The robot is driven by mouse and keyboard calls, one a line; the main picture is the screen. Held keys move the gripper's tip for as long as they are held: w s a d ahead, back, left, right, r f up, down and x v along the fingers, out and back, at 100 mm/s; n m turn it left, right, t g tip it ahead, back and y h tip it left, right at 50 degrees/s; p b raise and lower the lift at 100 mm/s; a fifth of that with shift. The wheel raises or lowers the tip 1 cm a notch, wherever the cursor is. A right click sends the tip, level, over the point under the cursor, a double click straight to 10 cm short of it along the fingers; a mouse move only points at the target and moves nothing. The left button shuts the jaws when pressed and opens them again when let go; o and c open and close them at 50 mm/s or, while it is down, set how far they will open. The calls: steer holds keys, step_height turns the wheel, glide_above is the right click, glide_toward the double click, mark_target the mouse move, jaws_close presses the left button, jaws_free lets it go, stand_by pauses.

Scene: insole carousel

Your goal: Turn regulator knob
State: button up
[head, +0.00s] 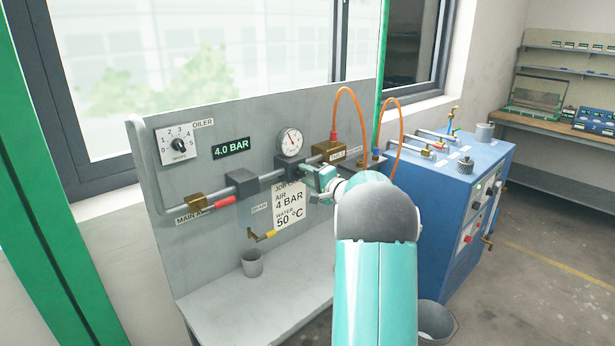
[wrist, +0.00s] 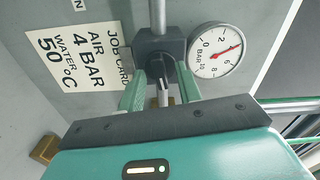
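The regulator (wrist: 160,45) is a dark block on a grey pipe, with a round dark knob (wrist: 161,68) on its front. My gripper (wrist: 161,82) points at the knob, its two green fingers apart, one on each side of it. Whether the fingertips touch the knob cannot be told. In the head view my gripper (head: 322,180) is at the panel, covering the knob. The round pressure gauge (head: 290,141) is above the regulator; in the wrist view its red needle (wrist: 229,51) points near 4. The display (head: 231,147) reads 4.0 BAR.
The job card (head: 289,206) reads air 4 bar, water 50 °C. An oiler dial (head: 178,146) and a red-handled valve (head: 222,202) are on the panel's left. Orange hose (head: 399,125) runs to a blue machine (head: 455,205) at right.

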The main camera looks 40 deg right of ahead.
steer(key=s, duration=1.3)
steer(key=shift+s+d, duration=0.2)
steer(key=shift+s, duration=0.15)
steer(key=s+a+r+n+g+y, duration=0.15)
steer(key=a+n+g+y, duration=0.6)
steer(key=a, duration=2.35)
steer(key=s+a+f+n+g+h, duration=0.1)
steer(key=s+a+n+h, duration=0.3)
steer(key=s, duration=0.5)
steer(key=s+a+f+n+g+h, duration=0.2)
steer(key=s+a+n+g+h, duration=0.2)
steer(key=s+a, duration=0.5)
steer(key=shift+s+f, duration=0.3)
steer(key=shift+s, duration=0.15)
